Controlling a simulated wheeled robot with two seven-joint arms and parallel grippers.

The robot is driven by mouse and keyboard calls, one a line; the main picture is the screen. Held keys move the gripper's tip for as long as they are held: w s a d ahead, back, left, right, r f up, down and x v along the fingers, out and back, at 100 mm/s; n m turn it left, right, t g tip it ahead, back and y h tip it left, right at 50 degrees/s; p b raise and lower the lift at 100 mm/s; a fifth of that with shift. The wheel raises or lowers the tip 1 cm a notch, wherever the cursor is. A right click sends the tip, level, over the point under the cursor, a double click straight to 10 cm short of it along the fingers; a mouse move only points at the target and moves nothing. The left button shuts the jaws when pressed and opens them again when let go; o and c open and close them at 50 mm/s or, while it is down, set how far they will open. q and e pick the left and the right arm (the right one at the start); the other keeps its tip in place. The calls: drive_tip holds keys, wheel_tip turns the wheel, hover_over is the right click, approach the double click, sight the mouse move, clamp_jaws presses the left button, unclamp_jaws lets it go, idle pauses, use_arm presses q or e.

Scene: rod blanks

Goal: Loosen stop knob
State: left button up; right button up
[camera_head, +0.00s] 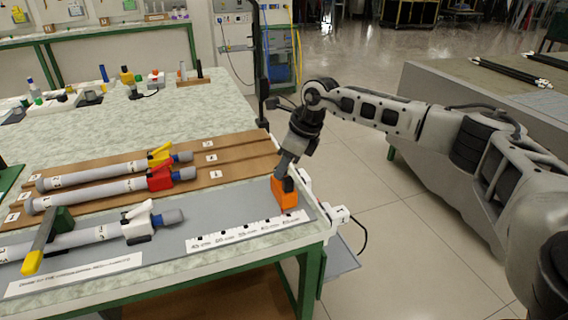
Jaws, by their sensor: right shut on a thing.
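The orange stop (284,196) stands near the right end of the grey plate on the table, beside a white scale strip. A dark part, which looks like its knob (288,184), shows at its upper right side. My right gripper (286,172) reaches down from above and is shut at the top of the stop, on what looks like the knob. The fingertips partly hide the contact. My left gripper is not in view.
A grey rod with a white clamp (137,222) lies on the plate, left of the stop. A yellow-tipped lever (38,252) crosses its left part. Rods with yellow (160,156) and red (159,178) clamps lie on a brown board behind. The scale strip (245,232) lies in front.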

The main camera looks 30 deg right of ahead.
drive_tip(key=n+g+y, duration=0.1)
drive_tip(key=n, duration=0.3)
drive_tip(key=shift+w, duration=0.15)
drive_tip(key=n, duration=0.2)
drive_tip(key=n+g+b, duration=0.1)
drive_tip(key=n, duration=0.1)
drive_tip(key=shift+w+d+g+y, duration=0.1)
drive_tip(key=shift+w+g+y, duration=0.05)
drive_tip(key=shift+g+y, duration=0.2)
drive_tip(key=n+g+b, duration=0.1)
drive_tip(key=n+b, duration=0.1)
drive_tip(key=n, duration=0.1)
drive_tip(key=shift+w+n, duration=0.15)
drive_tip(key=shift+n, duration=0.15)
drive_tip(key=shift+n+g, duration=0.45)
drive_tip(key=shift+n, duration=0.35)
drive_tip(key=shift+w+n+g+b, duration=0.15)
drive_tip(key=shift+n+g+b, duration=0.45)
drive_tip(key=shift+n, duration=0.6)
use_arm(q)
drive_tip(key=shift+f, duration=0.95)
use_arm(e)
drive_tip(key=shift+n, duration=0.3)
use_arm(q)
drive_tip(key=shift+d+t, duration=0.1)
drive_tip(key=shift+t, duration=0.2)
use_arm(e)
drive_tip(key=shift+r, duration=0.1)
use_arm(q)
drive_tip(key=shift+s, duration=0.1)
